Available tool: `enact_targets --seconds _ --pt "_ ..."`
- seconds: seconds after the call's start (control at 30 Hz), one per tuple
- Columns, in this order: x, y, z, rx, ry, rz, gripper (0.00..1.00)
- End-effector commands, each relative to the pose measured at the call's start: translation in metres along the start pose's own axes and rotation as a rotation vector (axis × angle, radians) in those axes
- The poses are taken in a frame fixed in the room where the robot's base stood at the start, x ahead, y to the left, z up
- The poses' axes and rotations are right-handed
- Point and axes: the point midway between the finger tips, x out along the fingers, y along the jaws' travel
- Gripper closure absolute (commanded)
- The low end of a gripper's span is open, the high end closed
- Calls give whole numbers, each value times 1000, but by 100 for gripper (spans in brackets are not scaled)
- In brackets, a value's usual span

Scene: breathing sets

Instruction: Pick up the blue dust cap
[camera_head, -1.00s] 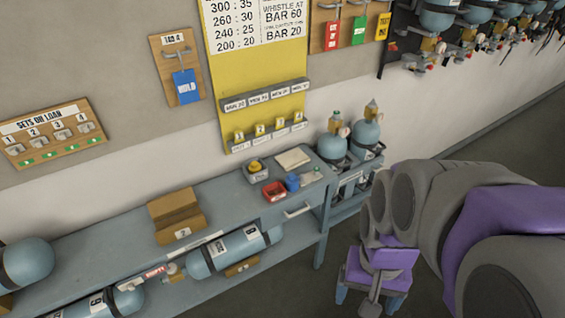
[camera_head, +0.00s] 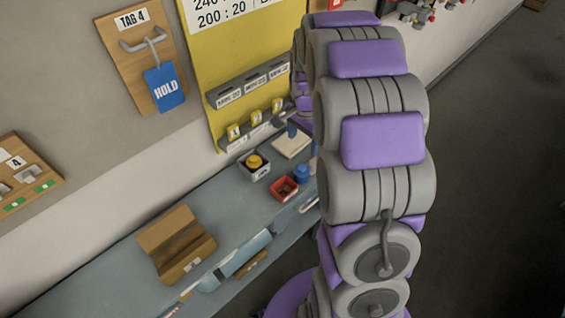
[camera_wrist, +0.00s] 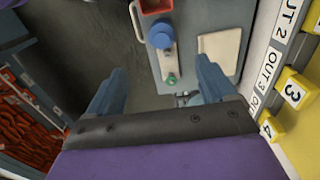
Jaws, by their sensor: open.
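The blue dust cap (camera_wrist: 161,35) shows in the wrist view as a round blue piece between the red tray and a small metal fitting with a green end (camera_wrist: 171,78). In the head view the blue cap (camera_head: 301,172) stands on the bench beside the red tray, close to my arm. My gripper (camera_wrist: 160,75) is open and empty, its two blue-grey fingers spread apart. The cap lies beyond the fingertips, roughly in line with the gap between them. In the head view my arm hides most of the gripper.
A yellow board (camera_head: 232,80) with numbered tags is on the wall behind.

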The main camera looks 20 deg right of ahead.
Motion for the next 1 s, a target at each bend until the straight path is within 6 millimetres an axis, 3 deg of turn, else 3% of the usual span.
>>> enact_targets --seconds 0.27,0.7,1.0 --pt "31 1 -10 9 -10 -3 16" --pt "114 -4 2 5 2 4 16" --pt "136 -3 -5 5 -5 0 16"
